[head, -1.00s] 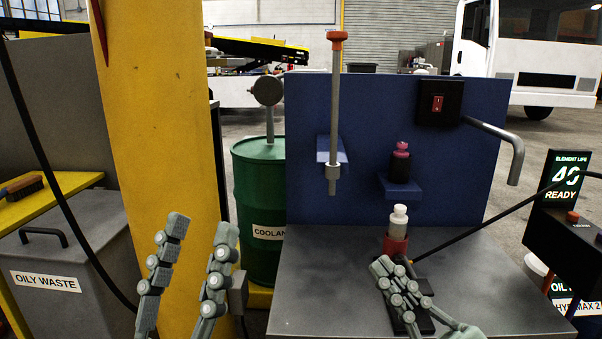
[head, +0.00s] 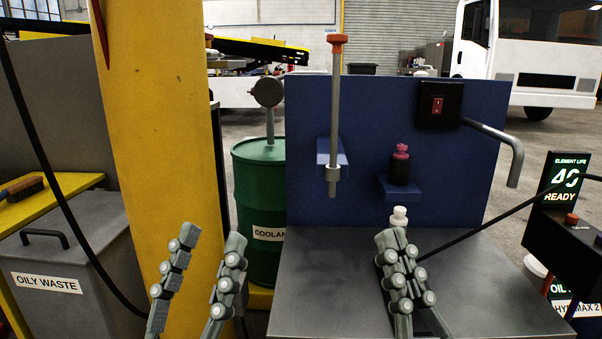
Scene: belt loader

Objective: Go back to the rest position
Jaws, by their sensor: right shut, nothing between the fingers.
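My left gripper (head: 208,252) is open and empty, its two fingers pointing up and well apart. It shows in front of the yellow post and the green coolant drum. My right gripper (head: 392,240) is shut with nothing between its fingers. It stands over the grey bench top and covers most of a small bottle with a white cap (head: 399,217); only the cap shows above the fingertips.
The grey bench (head: 320,290) has a blue back panel (head: 300,130) with a dipstick-like rod (head: 335,110), a dark bottle (head: 400,165) on a shelf and a switch box (head: 437,103). A yellow post (head: 165,120) and an oily waste bin (head: 75,250) stand left. A black cable crosses at right.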

